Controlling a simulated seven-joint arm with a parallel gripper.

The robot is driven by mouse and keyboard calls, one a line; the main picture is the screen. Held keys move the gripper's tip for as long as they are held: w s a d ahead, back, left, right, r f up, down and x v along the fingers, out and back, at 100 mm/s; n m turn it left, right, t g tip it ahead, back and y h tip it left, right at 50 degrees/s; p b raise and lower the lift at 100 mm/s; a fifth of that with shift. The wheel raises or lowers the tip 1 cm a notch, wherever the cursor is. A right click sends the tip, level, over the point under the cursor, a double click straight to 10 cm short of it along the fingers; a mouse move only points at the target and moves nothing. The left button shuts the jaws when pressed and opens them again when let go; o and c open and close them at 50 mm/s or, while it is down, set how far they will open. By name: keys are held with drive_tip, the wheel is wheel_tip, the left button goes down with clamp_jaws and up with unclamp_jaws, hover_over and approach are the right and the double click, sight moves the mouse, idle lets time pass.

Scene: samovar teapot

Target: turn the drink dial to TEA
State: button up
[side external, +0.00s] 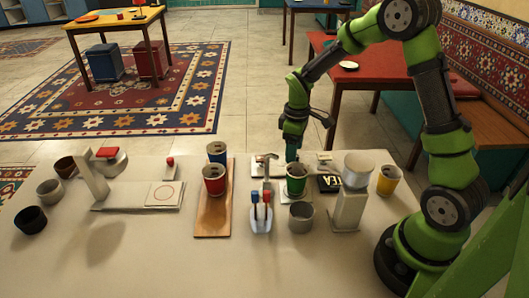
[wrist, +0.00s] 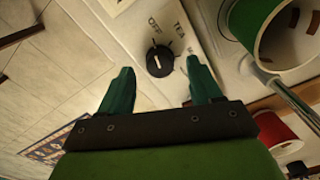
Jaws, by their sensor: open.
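The drink dial (wrist: 159,60) is a round black knob with a small white mark, on a pale panel. The words OFF and TEA are printed beside it, with tick marks around the knob; I cannot tell surely which setting the mark points at. My gripper (wrist: 158,78) is open and empty, its two green fingers spread to either side of the dial in the wrist view. The dial appears just beyond the fingertips, and I see no contact. In the side view my gripper (side external: 292,152) points down behind the green cup (side external: 296,180); the dial cannot be made out there.
The green cup, also in the wrist view (wrist: 247,22), and a metal rod (wrist: 297,102) are close to the right finger. A red cup (side external: 214,180) stands on a wooden board (side external: 213,222).

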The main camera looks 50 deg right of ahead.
drive_tip(key=shift+f, duration=1.1)
drive_tip(key=c, duration=1)
drive_tip(key=shift+c, duration=0.2)
drive_tip(key=m, duration=0.4)
drive_tip(key=shift+r+m, duration=0.1)
drive_tip(key=shift+m, duration=0.2)
drive_tip(key=m, duration=0.5)
drive_tip(key=shift+m, duration=0.3)
